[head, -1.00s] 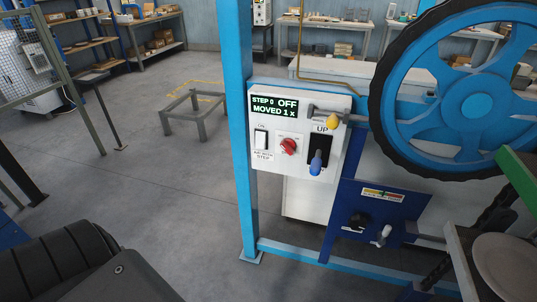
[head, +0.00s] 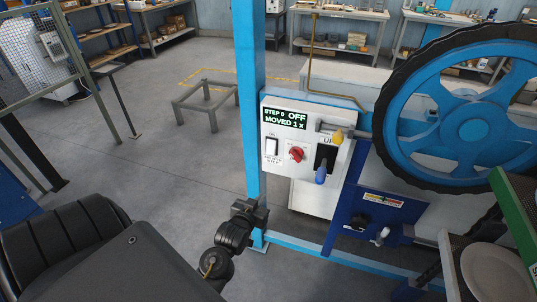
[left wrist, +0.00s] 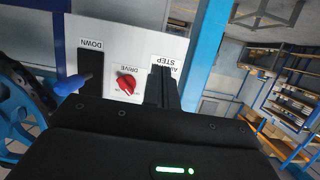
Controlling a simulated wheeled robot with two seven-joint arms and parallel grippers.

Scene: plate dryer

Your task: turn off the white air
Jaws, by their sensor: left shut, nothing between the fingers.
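The white air switch (head: 271,146) is a white rocker at the left of the white control panel (head: 284,178), with a label under it. My left gripper (head: 250,209) is shut and empty, below and left of the panel, in front of the blue post's lower part. In the left wrist view, the shut fingers (left wrist: 162,86) reach up over the panel beside the "STEP" label, and the switch is hidden there. The red drive knob (head: 296,154) is right of the switch; it also shows in the left wrist view (left wrist: 126,83). My right gripper is not in view.
A blue-handled lever (head: 321,175) and a yellow-tipped lever (head: 337,136) stick out at the panel's right. A blue post (head: 250,90) stands at the panel's left edge. A large blue wheel (head: 465,125) is at the right.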

